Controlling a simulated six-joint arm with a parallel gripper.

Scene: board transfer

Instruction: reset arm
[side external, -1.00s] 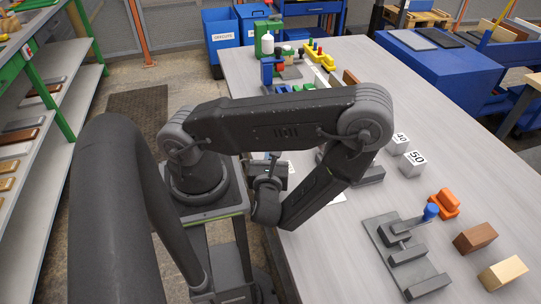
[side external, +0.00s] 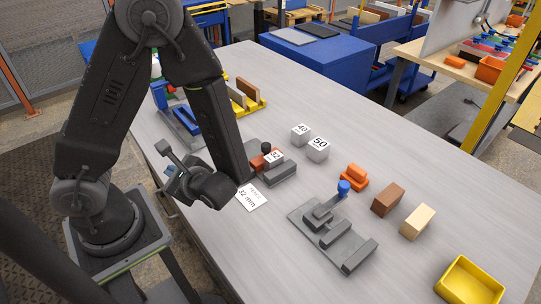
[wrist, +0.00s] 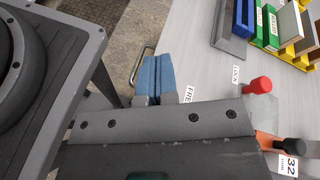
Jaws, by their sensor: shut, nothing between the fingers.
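My gripper (side external: 168,173) is in the air at the left edge of the grey table (side external: 400,155), with my arm folded above it. In the wrist view its two blue fingers (wrist: 154,75) lie side by side, shut, with nothing between them. The fingers stand over the table's edge and the floor in that view. The dark gripper body hides the lower part of the wrist view.
A white "32 mm" card (side external: 252,197) and an orange-and-grey fixture marked 32 (side external: 282,174) are close to my arm. A grey clamp fixture (side external: 349,252), cubes marked 40 (side external: 300,135) and 50 (side external: 318,151), blocks and a yellow tray (side external: 447,290) lie farther right.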

